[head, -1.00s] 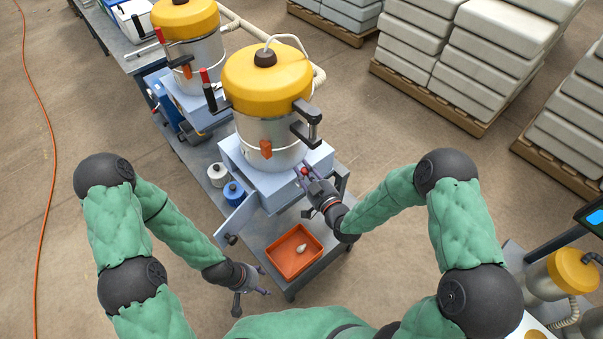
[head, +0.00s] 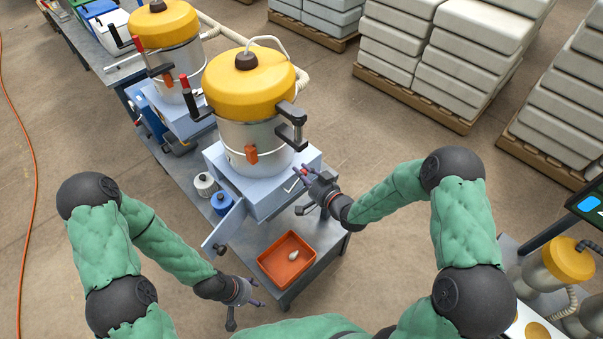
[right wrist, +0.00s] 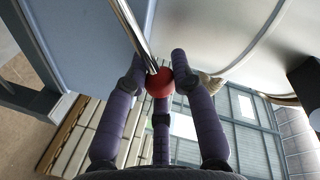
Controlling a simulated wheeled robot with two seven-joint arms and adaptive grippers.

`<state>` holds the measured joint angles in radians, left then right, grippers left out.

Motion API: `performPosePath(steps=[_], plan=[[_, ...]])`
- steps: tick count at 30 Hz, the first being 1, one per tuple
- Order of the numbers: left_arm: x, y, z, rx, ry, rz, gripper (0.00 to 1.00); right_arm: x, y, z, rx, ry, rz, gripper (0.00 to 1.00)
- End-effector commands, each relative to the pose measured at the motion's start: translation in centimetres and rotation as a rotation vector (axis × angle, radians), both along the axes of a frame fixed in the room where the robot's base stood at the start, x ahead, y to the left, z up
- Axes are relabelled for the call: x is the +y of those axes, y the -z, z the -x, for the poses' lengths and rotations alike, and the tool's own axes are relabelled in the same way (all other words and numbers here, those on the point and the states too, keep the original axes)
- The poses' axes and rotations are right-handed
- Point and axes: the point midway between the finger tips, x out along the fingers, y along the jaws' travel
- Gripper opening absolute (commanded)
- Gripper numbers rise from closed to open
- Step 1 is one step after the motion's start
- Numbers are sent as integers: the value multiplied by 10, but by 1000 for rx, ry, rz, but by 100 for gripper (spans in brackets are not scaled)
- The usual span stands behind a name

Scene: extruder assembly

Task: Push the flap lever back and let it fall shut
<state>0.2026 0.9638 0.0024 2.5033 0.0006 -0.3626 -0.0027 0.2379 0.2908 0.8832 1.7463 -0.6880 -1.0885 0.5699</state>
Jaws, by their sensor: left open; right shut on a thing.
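The lever is a shiny metal rod (right wrist: 133,32) ending in a red ball knob (right wrist: 160,83) in the right wrist view. My right gripper (right wrist: 160,72) is shut on the knob, its purple fingers either side of it. In the head view my right gripper (head: 304,175) is at the front right of the pale blue box (head: 263,198) under the nearer yellow-lidded drum (head: 250,88). A pale blue panel (head: 226,226) stands out from the box's front left. I cannot tell where the lever's flap is. My left gripper (head: 247,291) is open and empty, left of the bench's near end.
An orange tray (head: 265,268) with a small pale piece (head: 294,255) lies on the bench below the box. A white spool (head: 204,184) and a blue-topped container (head: 222,203) stand left of the box. A second drum (head: 160,30) stands behind. Stacked pallets (head: 435,105) are at back right.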

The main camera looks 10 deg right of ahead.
Motion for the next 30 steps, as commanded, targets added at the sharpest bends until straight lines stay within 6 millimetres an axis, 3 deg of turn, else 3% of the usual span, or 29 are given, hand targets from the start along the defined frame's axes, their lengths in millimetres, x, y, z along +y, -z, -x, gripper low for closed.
performPosePath(steps=[16,17,19,30], plan=[[0,1,0,0,0,0,62,1,5,2,23,-5,-22,0],[0,1,0,0,0,0,62,1,5,2,22,-5,-21,31],[0,1,0,0,0,0,62,1,4,2,22,-4,-22,50],[0,1,0,0,0,0,62,-1,2,2,17,-1,-21,50]])
